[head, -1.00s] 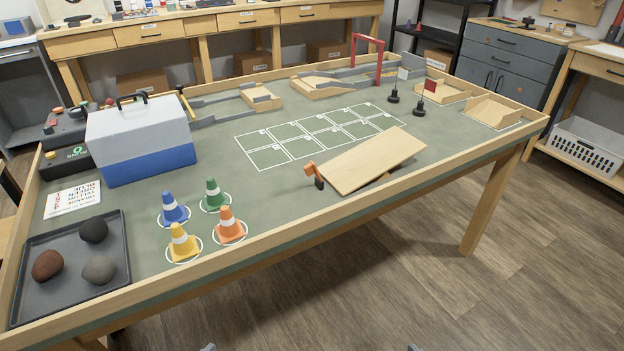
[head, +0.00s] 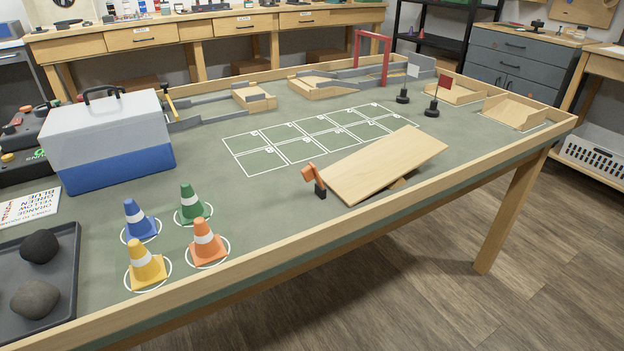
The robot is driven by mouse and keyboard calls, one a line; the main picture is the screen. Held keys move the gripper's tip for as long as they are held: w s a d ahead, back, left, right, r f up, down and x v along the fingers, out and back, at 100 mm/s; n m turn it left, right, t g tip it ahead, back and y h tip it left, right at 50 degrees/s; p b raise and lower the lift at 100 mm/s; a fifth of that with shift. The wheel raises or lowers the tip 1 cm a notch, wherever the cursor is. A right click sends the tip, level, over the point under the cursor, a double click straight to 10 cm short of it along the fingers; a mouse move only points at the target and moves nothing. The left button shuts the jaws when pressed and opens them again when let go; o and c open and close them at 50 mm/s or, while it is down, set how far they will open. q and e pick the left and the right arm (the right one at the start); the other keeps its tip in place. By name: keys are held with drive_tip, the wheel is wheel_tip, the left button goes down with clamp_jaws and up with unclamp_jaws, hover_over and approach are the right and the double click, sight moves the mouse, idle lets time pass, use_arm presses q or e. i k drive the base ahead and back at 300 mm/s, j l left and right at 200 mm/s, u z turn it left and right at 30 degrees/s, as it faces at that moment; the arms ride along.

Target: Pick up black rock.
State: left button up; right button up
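The black rock (head: 39,246) lies in the dark grey tray (head: 68,270) at the lower left of the head view, on the near left part of the table. A grey rock (head: 35,299) lies in the same tray, in front of the black one. The left part of the tray is cut off by the picture edge. Neither of my grippers shows in the head view.
Blue (head: 138,221), green (head: 190,206), yellow (head: 144,266) and orange (head: 205,243) cones stand right of the tray. A blue-and-white cooler box (head: 110,142) stands behind it. A raised wooden rim (head: 290,262) edges the table. A wooden ramp (head: 385,166) lies further right.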

sight(42, 246)
drive_tip(key=j+u, duration=0.15)
drive_tip(key=u, duration=1.35)
drive_tip(key=k+j+u, duration=0.15)
drive_tip(key=i+l, duration=0.05)
